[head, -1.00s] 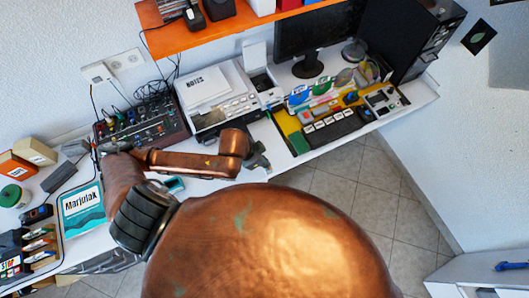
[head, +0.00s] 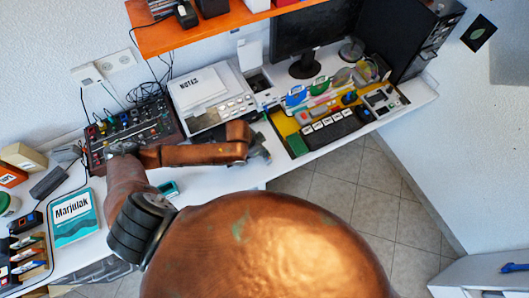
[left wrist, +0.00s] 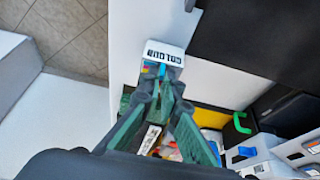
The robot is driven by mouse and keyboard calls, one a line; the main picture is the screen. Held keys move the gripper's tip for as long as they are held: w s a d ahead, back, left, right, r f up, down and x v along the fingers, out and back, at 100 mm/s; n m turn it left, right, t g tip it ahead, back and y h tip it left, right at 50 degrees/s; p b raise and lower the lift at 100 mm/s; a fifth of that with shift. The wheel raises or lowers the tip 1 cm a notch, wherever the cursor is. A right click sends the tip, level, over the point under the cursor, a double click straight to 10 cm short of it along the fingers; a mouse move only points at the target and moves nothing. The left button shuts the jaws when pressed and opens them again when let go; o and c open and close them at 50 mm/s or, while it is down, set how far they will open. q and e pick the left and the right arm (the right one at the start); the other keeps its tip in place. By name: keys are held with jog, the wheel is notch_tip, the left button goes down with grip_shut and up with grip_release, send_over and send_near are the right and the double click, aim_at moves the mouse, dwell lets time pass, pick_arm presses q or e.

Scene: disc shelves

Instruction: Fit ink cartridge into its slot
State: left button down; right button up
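In the left wrist view, the ink cartridge (left wrist: 164,55) is a small white-topped block marked COLOUR with coloured stripes on its side. My left gripper (left wrist: 161,84) has its green fingers closed in on the cartridge, which sticks out beyond the tips. In the head view, my left gripper (head: 259,151) is over the desk's front part, just left of the yellow tray and in front of the printer; the cartridge is too small to make out there. The white printer (head: 209,123) has a raised lid (head: 250,51) with a dark opening (head: 257,83) below it. My right gripper is not in view.
A yellow tray (head: 283,128) with a keyboard and several small items is right of my left gripper. A monitor (head: 305,38) stands behind. A mixer-like box (head: 130,128) is left of the printer. An orange shelf (head: 160,38) overhangs the back. The desk front is partly bare.

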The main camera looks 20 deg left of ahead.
pick_arm(q)
jog(key=shift+f, duration=0.2)
jog(key=c, duration=2.2)
grip_release()
jog(key=shift+o, duration=0.2)
jog(key=shift+r, duration=0.4)
jog(key=p+v, duration=0.1)
jog(key=v, duration=1)
jog(key=shift+s+r+p, duration=0.2)
jog(key=shift+s+p, duration=0.05)
jog(key=shift+p, duration=0.15)
jog(key=shift+a, duration=0.1)
